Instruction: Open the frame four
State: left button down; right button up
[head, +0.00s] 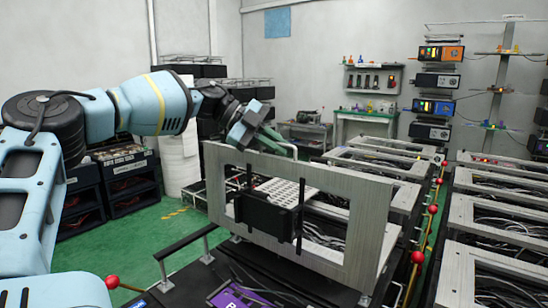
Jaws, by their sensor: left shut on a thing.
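A grey rectangular frame (345,228) stands steeply tilted up in the middle of the head view, above a bed of cables and a white slotted part. I cannot read a number on it. My left gripper (246,140) is at the frame's top edge, left of its middle, and is shut on it. The fingertips are partly hidden behind the edge. A black box (265,214) with dark upright bars shows in the frame's opening. My right gripper is not in view.
Several similar grey frames (376,160) lie flat in rows behind and to the right (490,262). Red-knobbed levers (418,257) stand between the rows, and another red knob (112,282) is at the front left. A black rail (184,241) runs at the near left.

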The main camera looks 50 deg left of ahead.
pick_arm(q)
jog(key=shift+w+a+f+b, duration=0.1)
jog(key=shift+w+a+b, duration=0.15)
jog(key=shift+w, duration=0.45)
jog(key=shift+w+a+b, duration=0.1)
jog(key=shift+w+b, duration=0.15)
jog(key=shift+w, duration=0.45)
jog(key=c, duration=1.6)
grip_release()
jog(key=shift+o, duration=0.2)
jog(key=shift+s, duration=0.15)
jog(key=shift+v, duration=3.95)
